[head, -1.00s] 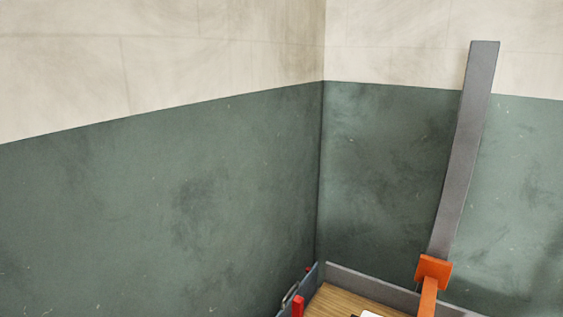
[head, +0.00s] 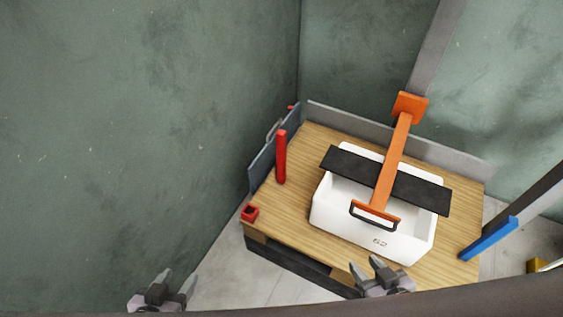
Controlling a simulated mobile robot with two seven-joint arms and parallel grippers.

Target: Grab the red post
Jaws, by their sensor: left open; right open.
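The red post (head: 281,158) stands upright near the left edge of a wooden table top (head: 310,225), beside a low grey panel. My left gripper (head: 177,281) is open and empty at the bottom left, below and left of the post and apart from it. My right gripper (head: 364,271) is open and empty in front of the table's front edge, below and right of the post. Nothing hides the post in the head view.
A white bin (head: 325,212) numbered 62 sits on the table, under a black bar (head: 346,164) and an orange arm (head: 390,165) with a handle. A small red square socket (head: 250,213) is at the table's left corner. A blue bar (head: 489,239) is at the right. Walls close in behind and left.

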